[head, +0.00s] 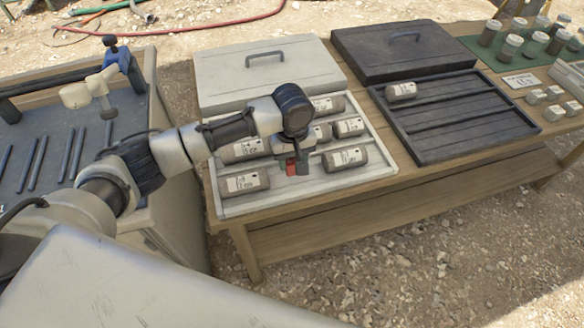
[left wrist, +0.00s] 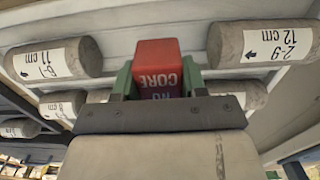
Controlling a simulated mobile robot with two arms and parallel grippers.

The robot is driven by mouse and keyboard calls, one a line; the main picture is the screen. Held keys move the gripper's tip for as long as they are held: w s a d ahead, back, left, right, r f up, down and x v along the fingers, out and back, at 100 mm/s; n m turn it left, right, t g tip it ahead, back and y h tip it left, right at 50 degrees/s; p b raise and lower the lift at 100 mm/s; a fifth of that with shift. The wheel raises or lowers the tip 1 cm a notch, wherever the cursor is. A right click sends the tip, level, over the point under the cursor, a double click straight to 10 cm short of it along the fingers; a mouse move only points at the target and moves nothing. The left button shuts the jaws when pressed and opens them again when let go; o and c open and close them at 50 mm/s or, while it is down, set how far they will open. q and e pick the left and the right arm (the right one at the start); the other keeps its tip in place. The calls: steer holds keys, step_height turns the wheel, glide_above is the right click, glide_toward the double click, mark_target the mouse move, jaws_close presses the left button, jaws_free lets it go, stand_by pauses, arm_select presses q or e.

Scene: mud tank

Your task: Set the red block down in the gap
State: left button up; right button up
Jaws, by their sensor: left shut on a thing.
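My left gripper (head: 292,168) is shut on the red block (head: 291,170), over the front row of the pale core tray (head: 310,194). In the left wrist view the red block (left wrist: 157,66), with white lettering, sits between the green fingertips of the left gripper (left wrist: 157,86). The gap (left wrist: 198,38) lies between a core marked 11 cm (left wrist: 55,58) and a core marked 12 cm (left wrist: 260,44). In the head view these front cores lie left (head: 245,182) and right (head: 344,158) of the block. I cannot tell whether the block touches the tray. My right gripper is not in view.
More cores (head: 348,127) lie in the rows behind. A pale lid (head: 240,85) stands behind the tray. A dark tray (head: 470,130) with one core (head: 401,91) is to the right. A tool bench (head: 50,130) stands at left.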

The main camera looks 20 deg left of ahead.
mark_target(292, 169)
arm_select(q)
steer(key=shift+w+a+f, duration=0.1)
steer(key=shift+w+f, duration=0.1)
steer(key=shift+f, duration=1.9)
steer(key=shift+f, duration=0.1)
steer(key=o, duration=0.9)
step_height(292, 169, up, 12)
steer(key=shift+r+p, duration=0.15)
steer(key=shift+p, duration=0.25)
